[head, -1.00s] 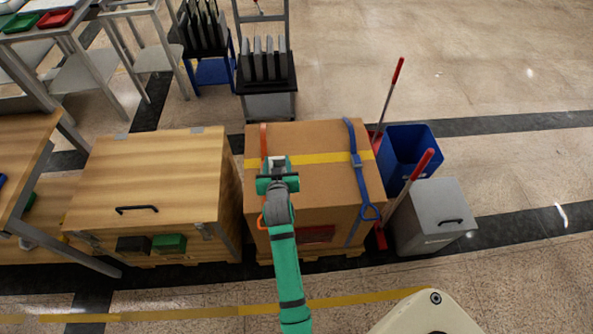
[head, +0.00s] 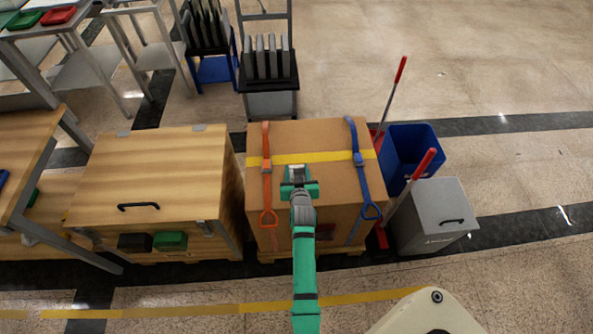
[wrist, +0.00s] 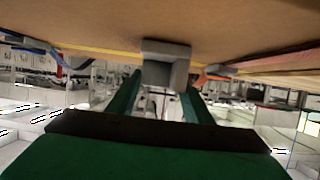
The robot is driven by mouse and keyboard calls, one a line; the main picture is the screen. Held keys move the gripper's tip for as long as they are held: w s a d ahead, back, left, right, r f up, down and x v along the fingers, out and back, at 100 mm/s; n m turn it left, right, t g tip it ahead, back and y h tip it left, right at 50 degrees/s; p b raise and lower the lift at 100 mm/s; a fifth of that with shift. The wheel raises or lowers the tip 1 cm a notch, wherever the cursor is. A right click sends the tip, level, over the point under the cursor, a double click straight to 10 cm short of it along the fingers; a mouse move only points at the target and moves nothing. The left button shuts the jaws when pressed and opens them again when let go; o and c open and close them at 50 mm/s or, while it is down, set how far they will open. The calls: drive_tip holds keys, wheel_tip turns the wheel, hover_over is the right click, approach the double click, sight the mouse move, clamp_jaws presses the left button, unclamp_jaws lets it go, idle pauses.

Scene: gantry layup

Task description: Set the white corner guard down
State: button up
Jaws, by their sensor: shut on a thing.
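The white corner guard (head: 297,172) is a small pale block held at the tip of my gripper (head: 298,183). It shows in the wrist view as a grey angular piece (wrist: 166,66) between the two green fingers (wrist: 160,95). In the head view it is over the top of the brown carton (head: 330,185), between the orange strap (head: 267,190) and the blue strap (head: 358,160). In the wrist view the guard overlaps the carton's brown surface; I cannot tell whether they touch.
A wooden crate (head: 155,170) with a black handle stands left of the carton. A blue bin (head: 408,150), a grey bin (head: 432,215) and red-handled tools (head: 412,173) stand at its right. Yellow tape (head: 320,155) crosses the carton top.

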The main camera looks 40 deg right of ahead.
drive_tip(key=shift+f, duration=0.1)
drive_tip(key=o, duration=1)
drive_tip(key=v, duration=1.2)
drive_tip(key=shift+r, duration=0.25)
drive_tip(key=s+a+r+n+t+y, duration=0.1)
drive_tip(key=s+a+r+n+y, duration=0.1)
drive_tip(key=s+a, duration=0.95)
drive_tip(key=s+a+r+n+t+y, duration=0.25)
drive_tip(key=s+a, duration=0.65)
drive_tip(key=a, duration=0.5)
drive_tip(key=shift+s+a+r+n+y, duration=0.3)
drive_tip(key=shift+s+a+r+y, duration=0.15)
drive_tip(key=shift+s+a+r, duration=0.7)
drive_tip(key=shift+s+a+r+n+y, duration=0.4)
drive_tip(key=shift+s+a+r, duration=0.35)
drive_tip(key=shift+s+r, duration=0.8)
drive_tip(key=shift+s+a+r+n+y, duration=0.25)
drive_tip(key=shift+s+a+r+y, duration=0.25)
drive_tip(key=shift+s+a+r, duration=0.65)
